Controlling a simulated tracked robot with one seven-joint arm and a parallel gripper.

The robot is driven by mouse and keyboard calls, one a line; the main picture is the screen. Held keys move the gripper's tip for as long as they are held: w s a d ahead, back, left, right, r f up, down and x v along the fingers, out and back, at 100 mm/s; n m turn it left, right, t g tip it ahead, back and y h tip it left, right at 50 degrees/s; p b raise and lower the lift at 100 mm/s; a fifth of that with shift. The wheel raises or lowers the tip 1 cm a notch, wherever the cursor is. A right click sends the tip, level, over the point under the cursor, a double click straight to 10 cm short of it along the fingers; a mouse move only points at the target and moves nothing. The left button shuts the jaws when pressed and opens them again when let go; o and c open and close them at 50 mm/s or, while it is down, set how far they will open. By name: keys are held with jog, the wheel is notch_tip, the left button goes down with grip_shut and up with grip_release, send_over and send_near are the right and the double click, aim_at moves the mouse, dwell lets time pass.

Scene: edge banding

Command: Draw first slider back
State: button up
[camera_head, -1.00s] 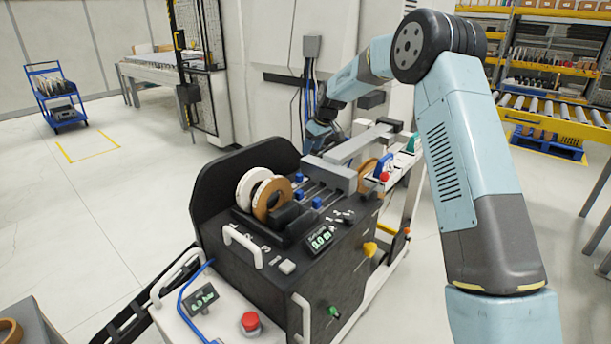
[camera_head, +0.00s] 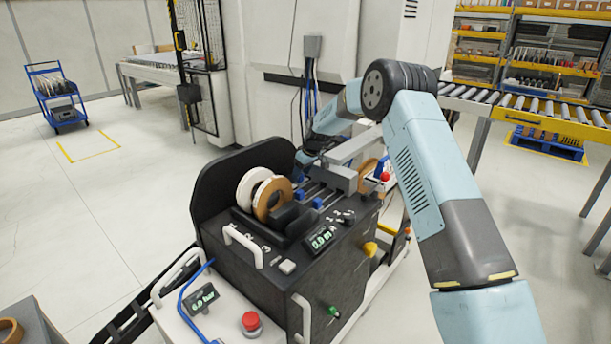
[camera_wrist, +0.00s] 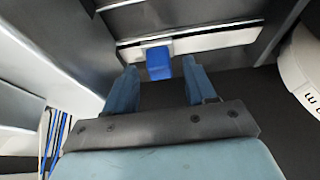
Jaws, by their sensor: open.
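Three blue sliders ride on the dark slotted top of the edge bander (camera_head: 290,270). In the head view the near slider (camera_head: 317,203) and middle slider (camera_head: 299,194) show clearly; the far one is hidden by my gripper (camera_head: 304,160). In the wrist view one blue slider (camera_wrist: 158,64) sits on a light rail. My gripper (camera_wrist: 158,76) is open there, its two blue fingers on either side of the slider at the tips.
A white roll (camera_head: 250,188) and a brown roll (camera_head: 273,201) stand left of the sliders against a black back plate. A grey beam (camera_head: 340,178) lies just right of them.

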jog(key=shift+x, duration=0.75)
grip_shut()
